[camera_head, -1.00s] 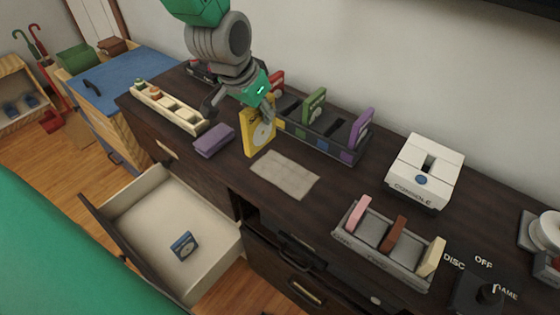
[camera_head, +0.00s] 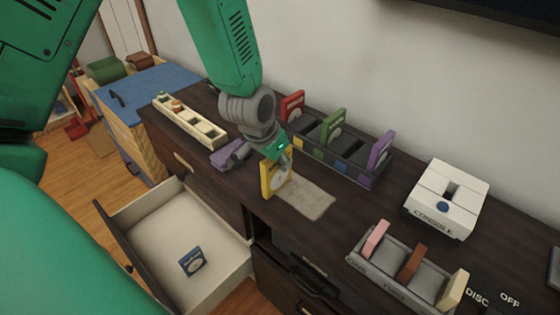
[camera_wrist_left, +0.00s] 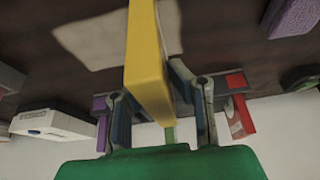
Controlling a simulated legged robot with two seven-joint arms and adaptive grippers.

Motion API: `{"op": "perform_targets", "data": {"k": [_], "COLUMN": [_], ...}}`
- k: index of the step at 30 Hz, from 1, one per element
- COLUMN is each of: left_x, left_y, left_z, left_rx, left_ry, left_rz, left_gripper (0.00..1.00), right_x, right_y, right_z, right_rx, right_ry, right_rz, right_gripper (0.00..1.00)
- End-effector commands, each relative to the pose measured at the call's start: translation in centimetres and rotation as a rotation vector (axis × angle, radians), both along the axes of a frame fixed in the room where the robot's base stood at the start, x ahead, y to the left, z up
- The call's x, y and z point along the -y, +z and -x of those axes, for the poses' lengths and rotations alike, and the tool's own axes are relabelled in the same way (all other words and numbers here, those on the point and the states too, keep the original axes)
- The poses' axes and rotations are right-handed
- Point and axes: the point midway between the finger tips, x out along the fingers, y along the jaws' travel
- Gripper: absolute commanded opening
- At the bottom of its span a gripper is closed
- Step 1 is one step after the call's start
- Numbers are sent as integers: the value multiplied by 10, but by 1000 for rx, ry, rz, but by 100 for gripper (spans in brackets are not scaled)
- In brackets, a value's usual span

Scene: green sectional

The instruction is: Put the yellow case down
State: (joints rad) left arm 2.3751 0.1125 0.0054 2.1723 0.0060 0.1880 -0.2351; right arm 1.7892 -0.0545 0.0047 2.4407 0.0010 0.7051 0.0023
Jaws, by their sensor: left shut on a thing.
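The yellow case (camera_head: 274,178) stands upright, held by my left gripper (camera_head: 282,158) from its upper back side. It is over the left end of the grey mat (camera_head: 308,198) on the dark cabinet top; I cannot tell whether its base touches. In the left wrist view the yellow case (camera_wrist_left: 147,60) sits between the two fingers (camera_wrist_left: 158,103), with the mat (camera_wrist_left: 105,38) beyond it. The right gripper is not in view.
A rack (camera_head: 345,165) with red, green and purple cases stands behind. A purple block (camera_head: 226,160) lies to the left. A white console (camera_head: 447,200) and a grey tray (camera_head: 395,277) are right. The open drawer (camera_head: 150,230) holds a blue case (camera_head: 192,262).

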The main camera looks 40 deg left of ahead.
Motion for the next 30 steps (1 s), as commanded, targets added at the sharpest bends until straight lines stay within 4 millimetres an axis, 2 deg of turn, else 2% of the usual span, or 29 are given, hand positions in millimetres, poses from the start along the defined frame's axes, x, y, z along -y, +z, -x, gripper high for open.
{"op": "perform_targets", "data": {"k": [3, 4, 5, 6, 17, 20, 30], "left_x": [0, 0, 0, 0, 0, -1, -5], "left_y": [-3, -3, -2, -2, 3, 15, 82], "left_z": [0, 0, 0, 0, 0, 5, 31], "left_rx": [0, 0, 0, 0, 1, 2, 4], "left_ry": [0, 0, 0, 0, 0, 0, 0], "left_rz": [0, 0, 0, 0, 0, 0, 0], "left_gripper": [0, 23, 33, 37, 37, 37, 37], "right_x": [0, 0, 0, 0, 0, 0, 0], "right_y": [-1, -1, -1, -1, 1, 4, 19], "right_z": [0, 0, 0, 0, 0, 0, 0], "right_rx": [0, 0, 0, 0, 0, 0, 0], "right_ry": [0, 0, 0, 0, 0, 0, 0], "right_rz": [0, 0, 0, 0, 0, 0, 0], "right_gripper": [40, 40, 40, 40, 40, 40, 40]}}
